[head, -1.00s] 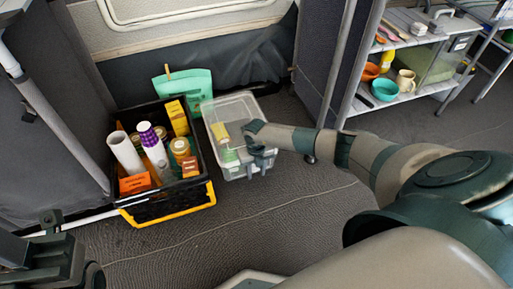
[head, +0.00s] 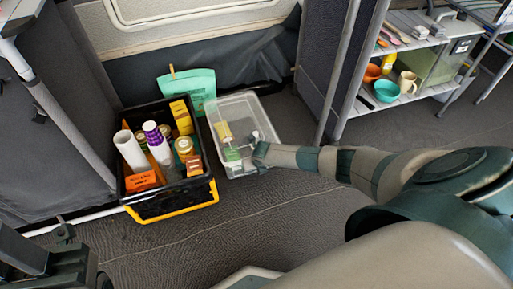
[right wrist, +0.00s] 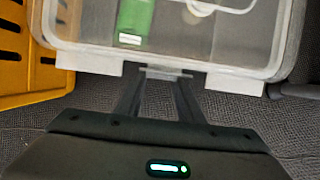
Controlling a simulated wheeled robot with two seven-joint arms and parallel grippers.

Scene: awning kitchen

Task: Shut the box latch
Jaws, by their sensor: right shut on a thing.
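A clear plastic box (head: 267,120) stands on the floor right of the black crate, with yellow and green items showing inside. My right gripper (head: 258,157) is at the box's near right side. In the right wrist view the clear box (right wrist: 275,45) fills the top of the picture. There my right gripper's two fingers (right wrist: 163,78) are close together at a small pale latch tab (right wrist: 165,72) in the middle of the near rim, shut on it. Whether the latch is fastened is not clear. My left gripper (head: 66,240) is at the lower left, away from the box; its jaw state is unclear.
A black and yellow crate (head: 172,207) full of bottles and packets stands close left of the box. A teal bag (head: 203,87) is behind them. A grey partition (head: 322,70) and a shelf (head: 405,100) are at the right. The near floor is clear.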

